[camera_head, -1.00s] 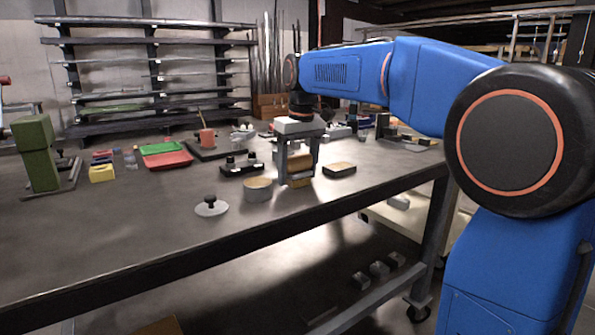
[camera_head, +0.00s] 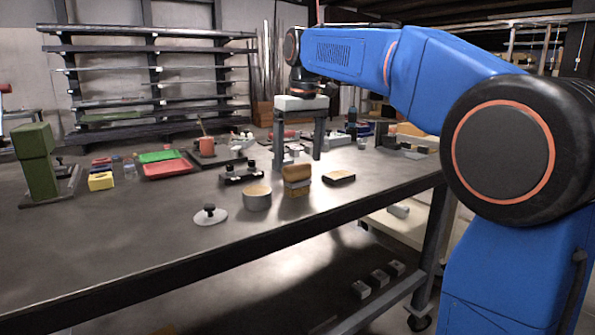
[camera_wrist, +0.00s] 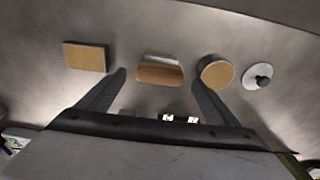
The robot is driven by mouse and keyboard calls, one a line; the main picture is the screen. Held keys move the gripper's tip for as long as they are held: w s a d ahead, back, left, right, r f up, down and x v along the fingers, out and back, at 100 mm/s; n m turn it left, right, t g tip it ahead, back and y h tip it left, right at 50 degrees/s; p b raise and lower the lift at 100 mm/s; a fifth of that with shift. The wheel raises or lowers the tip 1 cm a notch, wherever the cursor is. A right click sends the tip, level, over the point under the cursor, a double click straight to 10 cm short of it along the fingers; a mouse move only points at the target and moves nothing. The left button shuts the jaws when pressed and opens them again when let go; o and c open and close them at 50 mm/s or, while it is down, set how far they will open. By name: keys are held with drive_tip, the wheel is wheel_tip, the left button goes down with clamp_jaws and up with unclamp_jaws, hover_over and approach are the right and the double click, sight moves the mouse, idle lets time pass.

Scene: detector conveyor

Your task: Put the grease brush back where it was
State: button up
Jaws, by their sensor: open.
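The fingertips also show in the wrist view (camera_wrist: 159,74). A red cup with a thin stick in it (camera_head: 206,146) stands farther back.
A flat tan-topped pad (camera_head: 338,177) lies to the right. Red tray (camera_head: 168,168) and yellow box (camera_head: 101,181) are at left. The front left bench is clear.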

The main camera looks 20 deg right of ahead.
drive_tip(key=shift+s+d+r, duration=0.1)
drive_tip(key=shift+s+r, duration=0.05)
drive_tip(key=shift+r, duration=1)
drive_tip(key=shift+s+r, duration=0.1)
drive_tip(key=shift+r, duration=1.05)
drive_tip(key=s+d+f+m+t, duration=0.1)
drive_tip(key=s+d+f, duration=0.2)
drive_tip(key=s+f, duration=1.3)
drive_tip(key=s+d+f+m+t, duration=0.2)
drive_tip(key=s+d+f, duration=0.1)
drive_tip(key=s+f, duration=1.3)
drive_tip(key=shift+s+d+f+m, duration=0.15)
drive_tip(key=shift+d+m, duration=0.15)
